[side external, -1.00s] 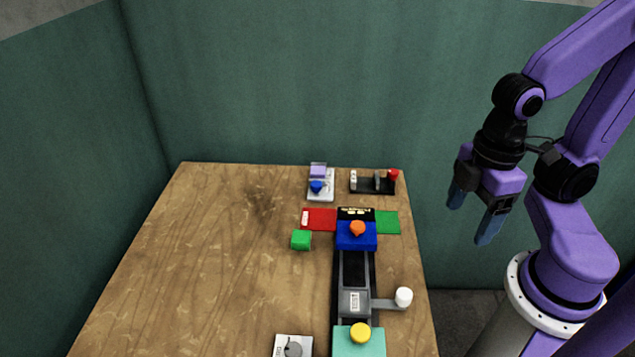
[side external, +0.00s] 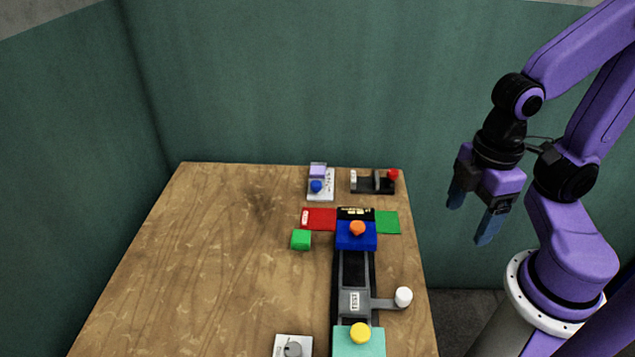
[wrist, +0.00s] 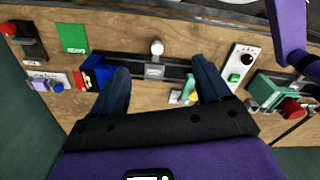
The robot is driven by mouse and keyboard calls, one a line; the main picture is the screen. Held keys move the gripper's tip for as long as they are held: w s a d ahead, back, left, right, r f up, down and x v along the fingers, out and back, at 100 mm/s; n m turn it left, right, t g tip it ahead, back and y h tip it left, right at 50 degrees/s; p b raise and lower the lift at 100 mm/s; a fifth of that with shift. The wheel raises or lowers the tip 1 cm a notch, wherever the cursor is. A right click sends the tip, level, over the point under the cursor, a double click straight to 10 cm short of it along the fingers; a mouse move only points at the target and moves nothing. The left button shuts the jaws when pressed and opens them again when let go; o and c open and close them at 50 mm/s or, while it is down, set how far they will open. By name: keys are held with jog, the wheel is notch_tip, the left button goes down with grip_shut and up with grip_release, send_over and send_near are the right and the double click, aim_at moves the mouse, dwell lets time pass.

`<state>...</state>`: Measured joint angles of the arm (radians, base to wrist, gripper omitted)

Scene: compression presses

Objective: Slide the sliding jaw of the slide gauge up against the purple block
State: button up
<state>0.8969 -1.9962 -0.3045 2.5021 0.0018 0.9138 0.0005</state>
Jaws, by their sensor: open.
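A long dark rail (side external: 354,268) runs along the right part of the table, with a grey sliding piece (side external: 355,302) carrying a white knob (side external: 403,296) on a side arm. A blue block (side external: 356,236) with an orange knob is at its far end, a teal block (side external: 358,343) with a yellow knob at its near end. A small pale purple block (side external: 317,170) sits on a white base at the back, beside a blue knob. I cannot tell for sure which fixture is the slide gauge. My gripper (side external: 470,222) is open and empty, right of the table, touching nothing.
A black fixture (side external: 373,184) with a red knob stands at the back right. A green cube (side external: 301,240), a red mat (side external: 318,219) and a green mat (side external: 388,222) lie around the blue block. A white dial plate (side external: 293,347) is in front. The table's left is clear.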

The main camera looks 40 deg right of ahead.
jog(key=c, duration=0.5)
jog(key=w+a, duration=0.1)
jog(key=w+f, duration=0.1)
jog(key=shift+w+a, duration=0.3)
jog(key=shift+a, duration=0.1)
grip_shut()
jog(key=w+f+t, duration=0.1)
jog(key=w+f, duration=0.2)
jog(key=w, duration=0.5)
jog(key=w+f+m+t+y, duration=0.1)
jog(key=w+f, duration=0.3)
jog(key=w, duration=0.5)
jog(key=w+d+f+t, duration=0.1)
jog(key=w+f+t, duration=0.2)
jog(key=w, duration=0.5)
jog(key=shift+w+f+m+y, duration=0.15)
jog(key=shift+f+m+y, duration=0.15)
jog(key=shift+f+y, duration=0.1)
jog(key=t+h, duration=0.1)
jog(key=t, duration=0.1)
send_near(316, 186)
jog(key=shift+w+a+f, duration=0.25)
jog(key=shift+w+f, duration=0.2)
jog(key=shift+f, duration=0.7)
jog(key=shift+w+a+f, duration=0.3)
jog(key=shift+w+f, duration=0.1)
jog(key=shift+f, duration=0.8)
jog(key=shift+w+a+f, duration=0.25)
jog(key=shift+w+f, duration=0.2)
jog(key=shift+f, duration=0.7)
